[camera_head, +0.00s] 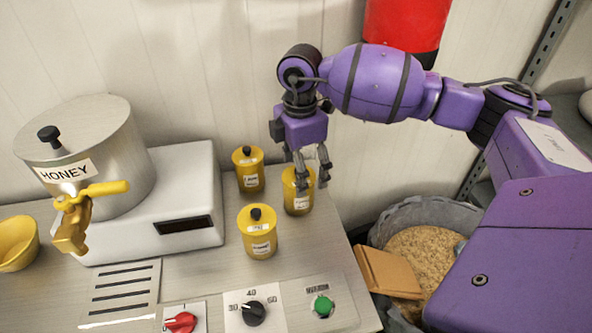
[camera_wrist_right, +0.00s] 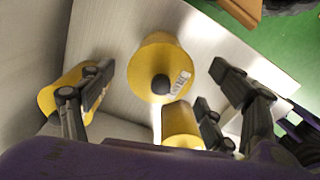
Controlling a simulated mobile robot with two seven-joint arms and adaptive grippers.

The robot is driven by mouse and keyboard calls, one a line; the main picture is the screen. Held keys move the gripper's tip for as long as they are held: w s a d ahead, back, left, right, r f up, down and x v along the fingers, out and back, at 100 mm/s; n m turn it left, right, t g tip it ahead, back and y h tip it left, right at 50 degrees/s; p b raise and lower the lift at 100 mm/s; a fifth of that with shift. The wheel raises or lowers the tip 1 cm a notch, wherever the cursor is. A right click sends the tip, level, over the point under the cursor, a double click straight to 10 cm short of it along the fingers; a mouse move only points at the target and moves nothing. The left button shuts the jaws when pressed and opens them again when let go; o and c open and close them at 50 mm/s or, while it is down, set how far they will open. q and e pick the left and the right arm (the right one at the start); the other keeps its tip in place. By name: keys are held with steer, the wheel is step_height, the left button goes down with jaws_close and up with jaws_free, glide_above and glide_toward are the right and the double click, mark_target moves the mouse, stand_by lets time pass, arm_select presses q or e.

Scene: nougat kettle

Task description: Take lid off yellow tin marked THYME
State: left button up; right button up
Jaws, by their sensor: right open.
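Three yellow tins with white labels stand on the counter: a rear one (camera_head: 249,177), a front one (camera_head: 258,240) and a right one (camera_head: 296,203). The rear and front tins show dark-knobbed lids. The label print is too small for me to tell which says THYME. My right gripper (camera_head: 312,182) is open, pointing down at the right tin and partly hiding its top. In the wrist view a tin (camera_wrist_right: 150,50) with a dark lid knob lies between the spread fingers of this gripper (camera_wrist_right: 162,80), apparently untouched. My left gripper is out of view.
A steel HONEY kettle (camera_head: 112,150) with a yellow tap stands on a white scale (camera_head: 190,180) left of the tins. Knobs and a green button (camera_head: 322,306) line the counter's front. A sack of grain (camera_head: 425,255) sits beyond the right edge.

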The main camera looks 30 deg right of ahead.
steer(key=c, duration=0.9)
steer(key=shift+c, duration=0.4)
steer(key=shift+r, duration=0.55)
step_height(320, 180, up, 2)
steer(key=shift+r, duration=0.25)
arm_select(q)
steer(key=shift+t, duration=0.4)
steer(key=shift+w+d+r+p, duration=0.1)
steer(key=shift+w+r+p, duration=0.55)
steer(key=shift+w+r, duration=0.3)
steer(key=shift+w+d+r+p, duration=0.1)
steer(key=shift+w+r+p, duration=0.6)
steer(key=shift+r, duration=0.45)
arm_select(e)
steer(key=s+a+r, duration=0.5)
steer(key=s+r, duration=0.7)
steer(key=s, duration=0.1)
steer(key=shift+r, duration=0.25)
